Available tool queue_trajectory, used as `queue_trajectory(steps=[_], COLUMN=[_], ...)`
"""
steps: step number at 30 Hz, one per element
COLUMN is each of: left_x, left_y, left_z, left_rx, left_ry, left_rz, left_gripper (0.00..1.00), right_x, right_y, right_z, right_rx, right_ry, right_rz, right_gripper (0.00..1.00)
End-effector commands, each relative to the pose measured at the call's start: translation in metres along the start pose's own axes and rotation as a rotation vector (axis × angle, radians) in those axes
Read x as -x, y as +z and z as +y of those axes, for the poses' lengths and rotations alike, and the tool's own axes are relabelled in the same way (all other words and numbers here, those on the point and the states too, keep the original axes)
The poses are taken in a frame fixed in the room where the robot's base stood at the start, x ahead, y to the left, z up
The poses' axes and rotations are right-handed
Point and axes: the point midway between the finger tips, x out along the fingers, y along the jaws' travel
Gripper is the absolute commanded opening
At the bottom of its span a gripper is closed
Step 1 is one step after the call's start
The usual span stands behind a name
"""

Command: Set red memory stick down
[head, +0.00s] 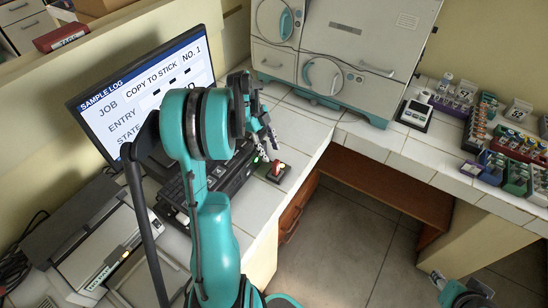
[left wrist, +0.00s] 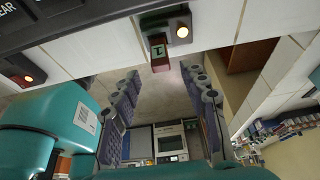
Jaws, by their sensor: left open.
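The red memory stick (head: 276,164) stands on a small dark base (head: 284,174) on the white tiled counter, right of the black keyboard-like unit.
A white printer-like device (head: 95,250) is at the left. An incubator (head: 340,50) stands at the back. Racks of vials (head: 510,145) fill the right counter. The counter edge is close to the stick.

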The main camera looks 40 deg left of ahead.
Motion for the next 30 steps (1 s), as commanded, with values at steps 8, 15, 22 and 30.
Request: queue_trajectory(steps=[8,15,22,30], left_x=[0.042,0.052,0.051,0.030], left_y=[0.000,-0.048,-0.145,-0.220], left_z=[0.000,0.005,0.037,0.096], left_rx=[0.001,0.155,0.554,0.985], left_ry=[0.000,-0.038,-0.234,-0.542], left_rz=[-0.001,-0.072,-0.181,-0.079], left_gripper=[0.44,0.44,0.44,0.44], right_x=[0.009,0.009,0.009,0.009], right_y=[-0.007,-0.007,-0.007,-0.007], right_z=[0.000,0.000,0.000,0.000], right_rx=[0.000,0.000,0.000,0.000], right_ry=[0.000,0.000,0.000,0.000], right_rz=[0.000,0.000,0.000,0.000], right_gripper=[0.40,0.40,0.40,0.40])
